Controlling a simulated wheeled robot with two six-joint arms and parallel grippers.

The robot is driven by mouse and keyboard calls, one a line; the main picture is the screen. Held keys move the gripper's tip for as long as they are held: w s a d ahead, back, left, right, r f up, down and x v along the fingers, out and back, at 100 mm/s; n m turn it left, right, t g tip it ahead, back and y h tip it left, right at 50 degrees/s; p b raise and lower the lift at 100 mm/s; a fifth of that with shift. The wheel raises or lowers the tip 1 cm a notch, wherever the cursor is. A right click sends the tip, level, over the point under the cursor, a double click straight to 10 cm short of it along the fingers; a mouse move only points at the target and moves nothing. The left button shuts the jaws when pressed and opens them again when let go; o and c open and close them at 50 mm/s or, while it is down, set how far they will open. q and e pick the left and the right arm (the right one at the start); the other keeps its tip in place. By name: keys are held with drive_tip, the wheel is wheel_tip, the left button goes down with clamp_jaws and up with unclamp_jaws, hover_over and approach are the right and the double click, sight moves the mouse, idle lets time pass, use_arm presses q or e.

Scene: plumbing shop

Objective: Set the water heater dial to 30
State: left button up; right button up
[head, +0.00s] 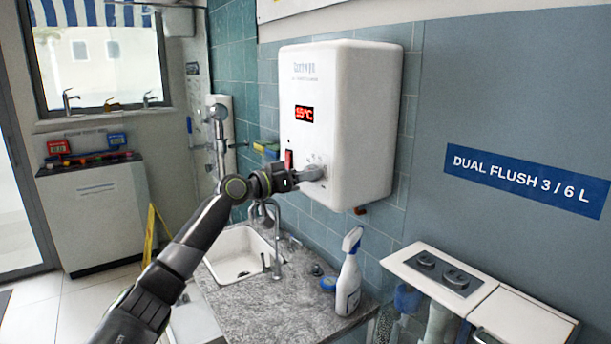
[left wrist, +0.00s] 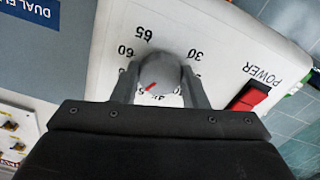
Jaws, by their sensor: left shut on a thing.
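The white water heater (head: 345,120) hangs on the tiled wall in the head view, and its red display (head: 304,114) reads 55°C. Its round grey dial (left wrist: 160,75) is in the middle of the left wrist view, ringed by printed numbers such as 65, 60 and 30. A red pointer mark on the dial faces the lower left of that view, away from the 30. My left gripper (head: 292,180) is at the heater's lower front, its two fingers shut on opposite sides of the dial. The fingers partly cover some numbers. My right gripper is not in view.
A red power switch (left wrist: 248,96) sits close beside the dial. Below the heater are a sink (head: 238,254), a grey counter (head: 262,312) and a white spray bottle (head: 348,283). A dual-flush cistern (head: 440,272) stands at right.

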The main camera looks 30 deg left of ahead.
use_arm(q)
drive_tip(key=n+p, duration=1.5)
drive_tip(key=n, duration=1.7)
drive_tip(key=shift+f+n, duration=0.1)
drive_tip(key=shift+n, duration=0.3)
drive_tip(key=o, duration=1)
drive_tip(key=shift+s, duration=0.1)
